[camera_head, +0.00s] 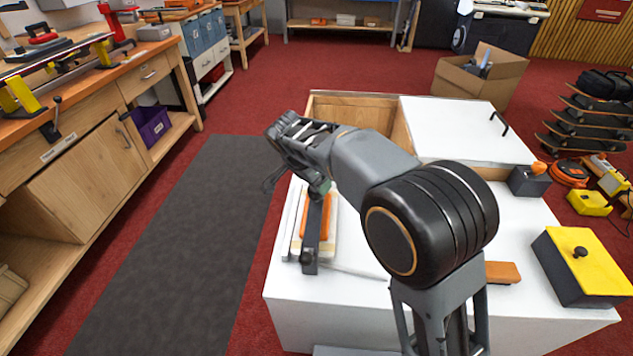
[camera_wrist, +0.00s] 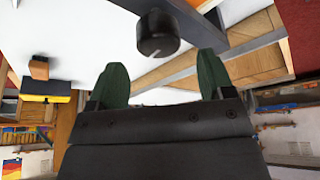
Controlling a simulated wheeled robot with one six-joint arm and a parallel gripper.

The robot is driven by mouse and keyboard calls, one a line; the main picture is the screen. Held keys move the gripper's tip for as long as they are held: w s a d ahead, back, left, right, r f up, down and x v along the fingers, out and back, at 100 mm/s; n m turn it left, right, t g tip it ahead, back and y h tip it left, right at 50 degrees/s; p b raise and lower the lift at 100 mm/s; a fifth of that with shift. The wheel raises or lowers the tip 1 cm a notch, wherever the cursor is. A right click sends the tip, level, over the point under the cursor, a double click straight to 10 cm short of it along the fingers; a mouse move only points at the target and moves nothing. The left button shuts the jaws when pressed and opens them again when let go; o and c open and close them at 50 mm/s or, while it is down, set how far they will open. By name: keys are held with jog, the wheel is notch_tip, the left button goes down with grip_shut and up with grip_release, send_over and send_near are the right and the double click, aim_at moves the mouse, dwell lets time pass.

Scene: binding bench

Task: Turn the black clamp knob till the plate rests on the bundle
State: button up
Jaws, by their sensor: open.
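The black clamp knob (camera_wrist: 157,36), round with a pale mark on its rim, shows at the top of the wrist view beside a dark clamp bar (camera_wrist: 184,14). My gripper (camera_wrist: 161,78) is open and empty. Its two green fingertips are on either side of the knob's line in the picture, apart from it. In the head view my gripper (camera_head: 318,186) is over the clamp's dark bar (camera_head: 312,235), and the arm hides the knob. An orange block (camera_head: 325,214) lies beside the bar on a pale board. I cannot tell plate from bundle, or whether they touch.
The clamp stands at the left edge of a white bench (camera_head: 340,310). On it are a yellow-lidded box (camera_head: 588,262), an orange-brown block (camera_head: 503,272) and a white lid with a handle (camera_head: 455,130). A dark mat (camera_head: 180,245) covers free floor at left.

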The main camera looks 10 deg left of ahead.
jog(key=p+v, duration=0.2)
jog(key=v, duration=0.9)
jog(key=shift+w+d, duration=0.1)
jog(key=shift+w, duration=0.05)
notch_tip(320, 180, down, 4)
jog(key=s+n+y, duration=0.1)
jog(key=s+n, duration=0.1)
jog(key=n, duration=0.5)
jog(key=s+d+r+p, duration=0.5)
jog(key=d+p, duration=0.1)
jog(key=d, duration=0.2)
jog(key=s+d+r+y+p, duration=0.1)
jog(key=s+d+r+p, duration=0.4)
jog(key=d, duration=0.4)
jog(key=s+d+r+n+y+p, duration=0.1)
jog(key=s+d+r+p, duration=0.4)
jog(key=d+p, duration=0.2)
jog(key=shift+d+r, duration=0.15)
jog(key=shift+d, duration=0.7)
